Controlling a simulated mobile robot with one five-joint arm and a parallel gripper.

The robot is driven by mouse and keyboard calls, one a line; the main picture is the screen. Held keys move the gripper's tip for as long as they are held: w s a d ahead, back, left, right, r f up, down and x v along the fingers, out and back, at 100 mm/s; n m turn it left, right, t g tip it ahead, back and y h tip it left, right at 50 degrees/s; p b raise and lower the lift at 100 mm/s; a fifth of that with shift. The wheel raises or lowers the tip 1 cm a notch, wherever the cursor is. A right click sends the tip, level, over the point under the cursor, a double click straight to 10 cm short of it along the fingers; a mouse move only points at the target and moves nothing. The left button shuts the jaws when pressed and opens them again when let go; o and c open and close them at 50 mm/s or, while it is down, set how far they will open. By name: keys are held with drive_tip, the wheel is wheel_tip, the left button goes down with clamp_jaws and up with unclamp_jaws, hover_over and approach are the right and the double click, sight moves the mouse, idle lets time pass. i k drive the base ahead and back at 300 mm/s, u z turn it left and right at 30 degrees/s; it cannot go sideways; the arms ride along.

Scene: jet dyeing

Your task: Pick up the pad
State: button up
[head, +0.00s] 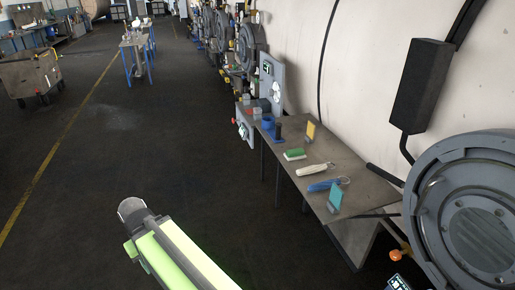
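A small block with a green top and a pale underside, which looks like the pad (294,154), lies flat on the narrow grey bench (317,187) along the right wall. It is near the bench's far half, close to its left edge. My green and grey arm shows at the bottom of the head view, left of the bench and well apart from the pad. I cannot make out any gripper fingers, and nothing touches the pad.
On the bench are a cream-handled tool (315,169), a blue-handled tool (328,184), a teal upright card (335,200), a yellow upright card (310,131) and a blue holder (271,126). A large round machine door (470,222) stands at right. The dark floor (190,150) left of the bench is clear.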

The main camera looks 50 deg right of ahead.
sight(291, 156)
drive_tip(key=z, duration=0.1)
drive_tip(key=i, duration=1.65)
drive_tip(key=z, duration=0.75)
drive_tip(key=k, duration=0.85)
drive_tip(key=z, duration=0.2)
drive_tip(key=i, duration=0.9)
drive_tip(key=u, duration=0.1)
